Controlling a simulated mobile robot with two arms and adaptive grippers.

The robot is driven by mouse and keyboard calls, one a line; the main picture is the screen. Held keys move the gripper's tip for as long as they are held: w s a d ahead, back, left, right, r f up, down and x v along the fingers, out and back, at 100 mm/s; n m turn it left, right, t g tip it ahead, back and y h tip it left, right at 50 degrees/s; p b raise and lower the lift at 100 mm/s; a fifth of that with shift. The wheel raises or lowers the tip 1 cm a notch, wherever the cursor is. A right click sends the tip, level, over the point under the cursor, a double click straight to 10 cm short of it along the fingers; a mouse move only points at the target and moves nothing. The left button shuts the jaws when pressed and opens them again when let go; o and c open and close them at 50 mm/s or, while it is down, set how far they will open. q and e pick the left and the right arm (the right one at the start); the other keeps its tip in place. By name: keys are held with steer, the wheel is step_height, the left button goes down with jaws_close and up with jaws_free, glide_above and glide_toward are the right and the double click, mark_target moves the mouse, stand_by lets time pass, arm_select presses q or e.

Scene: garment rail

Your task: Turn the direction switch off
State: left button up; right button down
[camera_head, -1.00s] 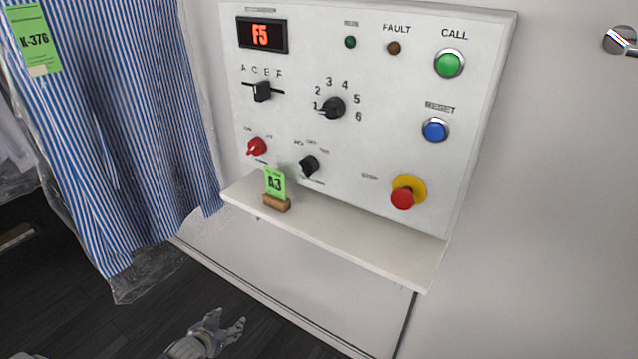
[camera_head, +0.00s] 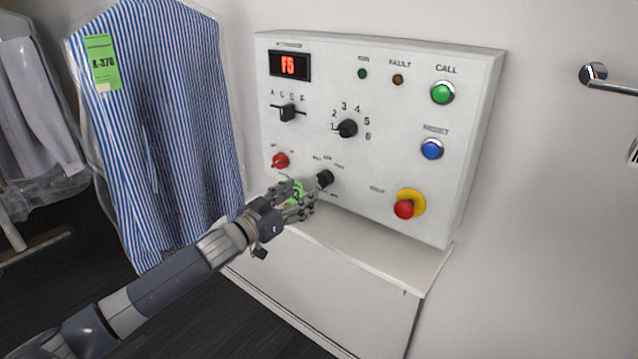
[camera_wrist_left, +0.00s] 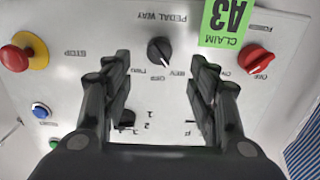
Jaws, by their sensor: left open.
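The direction switch, a black rotary knob (camera_head: 325,178), is at the lower middle of the control panel. In the left wrist view this knob (camera_wrist_left: 159,50) appears upside down under the label PEDAL WAY, with its white pointer towards REV. My left gripper (camera_head: 305,203) is just in front of the lower panel, over the shelf, left of and below the knob in the head view. In the left wrist view my left gripper (camera_wrist_left: 162,75) is open, with the knob seen between its fingers and nothing held. Any contact cannot be told. My right gripper is not in view.
A red switch (camera_head: 280,160), a numbered dial (camera_head: 347,128) and a red stop button (camera_head: 404,209) surround the knob. The shelf (camera_head: 385,257) juts out below. A bagged striped shirt (camera_head: 170,130) hangs left.

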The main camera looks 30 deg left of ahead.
mark_target(320, 182)
arm_select(q)
steer(key=shift+w+d+p, duration=0.2)
steer(key=shift+w+p, duration=0.15)
steer(key=shift+w, duration=1.65)
steer(key=shift+w+d+p, duration=0.2)
steer(key=shift+w+p, duration=0.1)
steer(key=shift+w, duration=1.7)
steer(key=c, duration=1.1)
